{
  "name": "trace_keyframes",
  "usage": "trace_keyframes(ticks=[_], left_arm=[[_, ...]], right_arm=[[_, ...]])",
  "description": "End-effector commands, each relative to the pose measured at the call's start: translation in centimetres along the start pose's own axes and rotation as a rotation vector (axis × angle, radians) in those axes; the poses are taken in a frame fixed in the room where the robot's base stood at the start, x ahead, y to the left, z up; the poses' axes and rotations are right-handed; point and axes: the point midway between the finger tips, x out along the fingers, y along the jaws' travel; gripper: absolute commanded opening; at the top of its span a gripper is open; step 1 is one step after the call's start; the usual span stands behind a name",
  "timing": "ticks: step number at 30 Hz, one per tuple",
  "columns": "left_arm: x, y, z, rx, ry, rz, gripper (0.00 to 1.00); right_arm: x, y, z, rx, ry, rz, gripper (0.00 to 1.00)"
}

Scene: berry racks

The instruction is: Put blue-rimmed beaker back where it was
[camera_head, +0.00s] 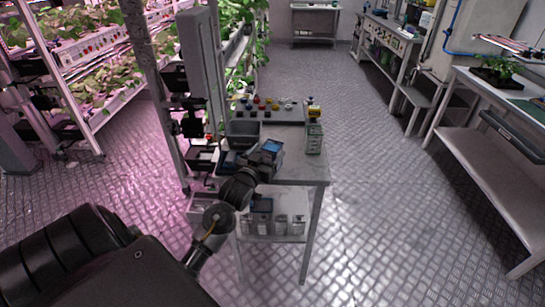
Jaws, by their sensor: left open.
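Several clear containers stand on the table's lower shelf. One of them, with a dark blue upper part (262,206), looks like the blue-rimmed beaker, but it is too small to be sure. My right gripper is not in view.
A grey bin (243,133) and a board with several small coloured items (268,106) are at the table's back. A pale box (314,139) stands at its right edge, near a yellow item (314,112). Plant racks are left; clear floor (380,200) lies right.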

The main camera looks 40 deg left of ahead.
Motion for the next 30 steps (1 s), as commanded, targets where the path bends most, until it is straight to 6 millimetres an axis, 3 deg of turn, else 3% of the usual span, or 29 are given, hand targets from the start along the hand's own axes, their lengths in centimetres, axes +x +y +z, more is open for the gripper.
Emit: trace_keyframes(ticks=[5, 15, 24, 30], left_arm=[[0.4, 0.0, 0.0, 0.001, -0.001, 0.0, 0.76], [4.8, 0.4, -0.1, 0.001, -0.001, 0.0, 0.76], [5.3, 0.3, 0.1, 0.001, -0.001, 0.0, 0.76], [5.3, 0.4, 0.1, 0.001, -0.001, 0.0, 0.5]], right_arm=[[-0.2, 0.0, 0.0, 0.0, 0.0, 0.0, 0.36], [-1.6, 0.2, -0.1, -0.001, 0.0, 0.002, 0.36], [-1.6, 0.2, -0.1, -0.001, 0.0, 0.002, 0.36], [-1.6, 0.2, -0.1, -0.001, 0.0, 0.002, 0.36]])
